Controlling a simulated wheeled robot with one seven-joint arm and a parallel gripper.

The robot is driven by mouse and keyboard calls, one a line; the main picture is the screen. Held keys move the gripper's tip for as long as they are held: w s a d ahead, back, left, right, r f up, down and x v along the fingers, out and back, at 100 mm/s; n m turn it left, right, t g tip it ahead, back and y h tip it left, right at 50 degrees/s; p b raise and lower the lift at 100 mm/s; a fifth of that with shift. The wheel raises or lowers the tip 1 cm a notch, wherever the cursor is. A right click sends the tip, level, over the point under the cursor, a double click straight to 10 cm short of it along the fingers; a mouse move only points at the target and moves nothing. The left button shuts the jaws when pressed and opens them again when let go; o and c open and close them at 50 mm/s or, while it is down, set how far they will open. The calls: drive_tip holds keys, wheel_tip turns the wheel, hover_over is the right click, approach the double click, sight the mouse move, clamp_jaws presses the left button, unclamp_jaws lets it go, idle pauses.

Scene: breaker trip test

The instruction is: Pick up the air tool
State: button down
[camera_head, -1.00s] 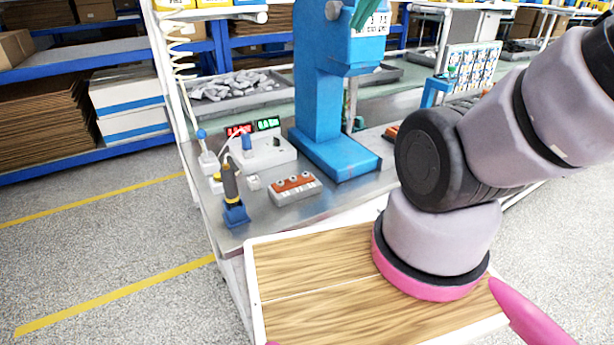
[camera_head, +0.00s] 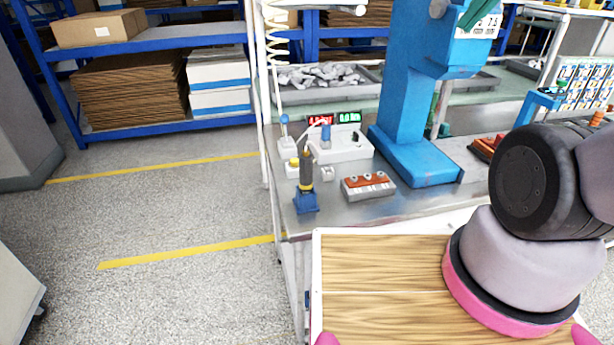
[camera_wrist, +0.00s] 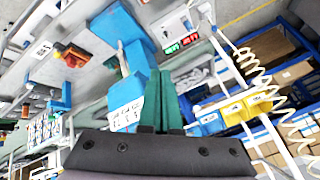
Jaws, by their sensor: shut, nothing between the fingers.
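The likely air tool (camera_head: 306,166) is a slim dark upright tool with a yellow band. It stands in a blue holder (camera_head: 306,202) at the near left corner of the metal bench (camera_head: 345,212). My gripper (camera_wrist: 162,80) shows in the wrist view as two green fingers, closed together and empty. It is clear of the tool, with a blue press behind it in that view. I cannot make out the tool in the wrist view.
The blue press (camera_head: 405,115) stands right of the tool. A white box with red and green displays (camera_head: 340,146) sits behind the tool, and an orange-topped block (camera_head: 368,186) lies to its right. A coiled hose (camera_head: 277,35) hangs by the bench's left post. Open floor (camera_head: 190,215) lies left.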

drive_tip(key=c, duration=0.8)
unclamp_jaws()
drive_tip(key=shift+w+a, duration=0.15)
drive_tip(key=o, duration=0.4)
drive_tip(key=shift+w+a+f+n+g, duration=0.35)
drive_tip(key=shift+w+n+g, duration=0.05)
drive_tip(key=shift+w+n, duration=0.1)
drive_tip(key=n+g+h, duration=0.1)
drive_tip(key=n+g, duration=0.4)
drive_tip(key=n, duration=0.7)
approach(308, 156)
drive_tip(key=w+d+r, duration=0.2)
drive_tip(key=w+d, duration=0.2)
drive_tip(key=d, duration=0.1)
drive_tip(key=s+a+f+n, duration=0.1)
drive_tip(key=a+f, duration=0.1)
drive_tip(key=a+f+n+g, duration=0.1)
drive_tip(key=a+f, duration=0.1)
drive_tip(key=f, duration=0.1)
drive_tip(key=s+a+f+n+h, duration=0.1)
drive_tip(key=a+f, duration=0.1)
drive_tip(key=f, duration=0.1)
drive_tip(key=shift+s, duration=0.3)
wheel_tip(308, 156, down, 5)
drive_tip(key=shift+r, duration=0.2)
drive_tip(key=shift+a+f, duration=0.2)
drive_tip(key=shift+f, duration=2.9)
